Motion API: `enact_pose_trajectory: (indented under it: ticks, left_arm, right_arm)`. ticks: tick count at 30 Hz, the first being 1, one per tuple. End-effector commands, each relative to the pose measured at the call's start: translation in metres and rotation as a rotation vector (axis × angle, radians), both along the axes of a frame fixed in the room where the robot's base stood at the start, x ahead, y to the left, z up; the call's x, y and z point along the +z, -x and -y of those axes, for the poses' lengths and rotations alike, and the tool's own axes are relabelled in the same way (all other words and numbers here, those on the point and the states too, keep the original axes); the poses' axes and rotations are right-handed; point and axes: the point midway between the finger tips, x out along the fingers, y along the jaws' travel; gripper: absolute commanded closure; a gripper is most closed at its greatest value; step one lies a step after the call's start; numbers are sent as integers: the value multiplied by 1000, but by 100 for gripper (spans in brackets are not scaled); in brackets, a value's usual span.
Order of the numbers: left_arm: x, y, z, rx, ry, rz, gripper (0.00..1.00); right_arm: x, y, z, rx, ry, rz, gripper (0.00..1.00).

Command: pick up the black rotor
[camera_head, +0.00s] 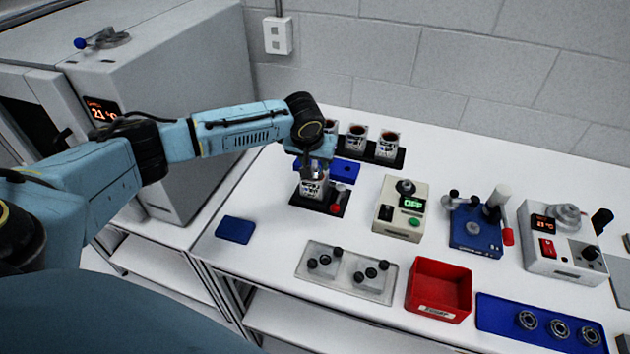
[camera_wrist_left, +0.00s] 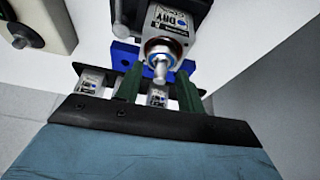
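I cannot tell for sure which part is the black rotor. Small black round parts (camera_head: 325,259) sit on two grey blocks on a light grey tray (camera_head: 388,292) in the head view. My left gripper (camera_head: 313,172) is over a white labelled motor (camera_head: 311,189), which stands in a black fixture near the table's left side. In the left wrist view, the green fingers (camera_wrist_left: 159,86) are apart, with nothing gripped. The motor (camera_wrist_left: 171,27) shows just beyond them, its silver shaft pointing toward the gap. My right gripper is in neither view.
More motors (camera_head: 357,139) stand in a black rack behind. A tester with green display (camera_head: 399,218), a blue press (camera_head: 475,240), a grey heater unit (camera_head: 558,250), a red bin (camera_head: 439,284) and a blue bearing tray (camera_head: 497,313) fill the right. A blue pad (camera_head: 235,230) lies front left.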

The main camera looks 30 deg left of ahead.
Motion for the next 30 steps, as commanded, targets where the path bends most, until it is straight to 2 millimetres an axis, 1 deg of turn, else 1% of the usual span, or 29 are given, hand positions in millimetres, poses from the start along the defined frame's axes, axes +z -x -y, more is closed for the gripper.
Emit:
enact_pose_trajectory:
  ticks: [5,14,30]
  left_arm:
    - [0,0,0,0,1,1,62]
    - [1,0,0,0,0,1,100]
    - [1,0,0,0,0,1,100]
  right_arm:
    - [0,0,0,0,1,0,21]
    - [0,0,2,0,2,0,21]
    - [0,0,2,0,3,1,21]
